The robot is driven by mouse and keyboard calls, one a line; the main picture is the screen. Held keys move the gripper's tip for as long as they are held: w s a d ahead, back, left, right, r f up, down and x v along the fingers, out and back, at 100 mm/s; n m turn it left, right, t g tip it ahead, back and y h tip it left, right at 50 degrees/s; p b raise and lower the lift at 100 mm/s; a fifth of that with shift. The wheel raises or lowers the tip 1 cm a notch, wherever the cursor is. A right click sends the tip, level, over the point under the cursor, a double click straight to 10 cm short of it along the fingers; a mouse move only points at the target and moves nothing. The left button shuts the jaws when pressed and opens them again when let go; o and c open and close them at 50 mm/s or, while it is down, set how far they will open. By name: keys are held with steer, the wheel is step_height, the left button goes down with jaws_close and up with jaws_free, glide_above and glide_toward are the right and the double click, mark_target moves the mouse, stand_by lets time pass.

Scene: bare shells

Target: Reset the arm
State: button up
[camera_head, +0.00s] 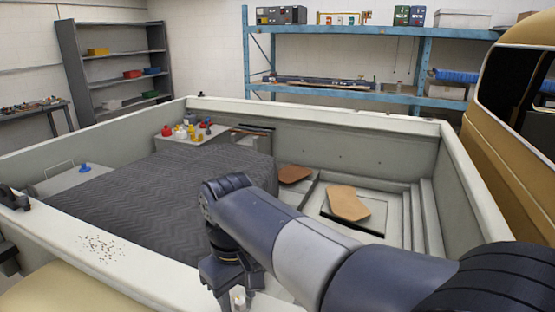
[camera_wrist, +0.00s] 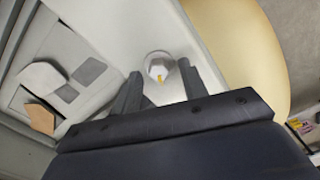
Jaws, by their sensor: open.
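My arm reaches out from the lower right in the head view and bends down at its far end. My gripper (camera_head: 235,295) hangs low over the near white wall, its fingertips cut off by the picture's bottom edge. In the wrist view my gripper (camera_wrist: 162,85) is open, with two dark fingers apart.
A high white-rimmed wall (camera_head: 310,112) encloses a dark patterned bed (camera_head: 130,205) and a stepped floor with a tan board (camera_head: 347,203). Small coloured items (camera_head: 187,131) stand on a corner counter. Blue shelving (camera_head: 350,31) is behind; a tan vehicle-like shell (camera_head: 510,125) stands right.

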steer(key=n+b, duration=0.2)
steer(key=n, duration=0.2)
steer(key=shift+s+n, duration=0.1)
steer(key=shift+n, duration=0.3)
steer(key=shift+r, duration=0.55)
